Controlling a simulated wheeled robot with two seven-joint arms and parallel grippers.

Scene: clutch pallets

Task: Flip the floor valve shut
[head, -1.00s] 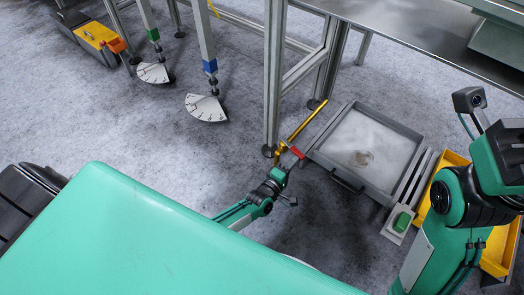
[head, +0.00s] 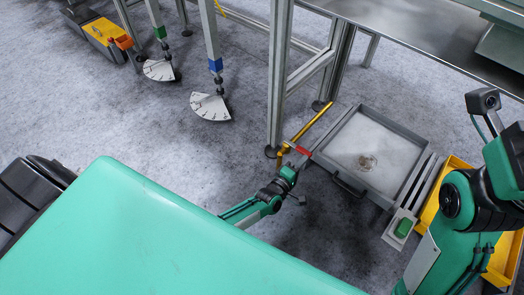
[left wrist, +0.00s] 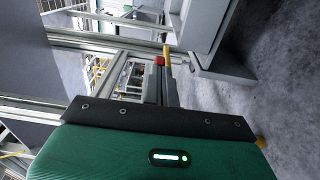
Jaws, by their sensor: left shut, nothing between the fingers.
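The floor valve is on a yellow pipe (head: 313,121) that runs low over the floor beside a grey metal post. Its red handle (head: 305,151) lies at the near end of the pipe, close to the corner of a grey tray. My left gripper (head: 295,163) is shut and empty, with its tips right at the red handle; I cannot tell whether they touch it. In the left wrist view the red handle (left wrist: 159,61) shows just past the shut fingers (left wrist: 152,88), with part of the yellow pipe (left wrist: 167,50) beyond. My right gripper is not in view.
The grey tray (head: 408,182) with a pale inside stands right of the valve. A green button box (head: 403,228) and a yellow bin (head: 457,162) are further right. A metal frame post (head: 279,80) rises behind the valve.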

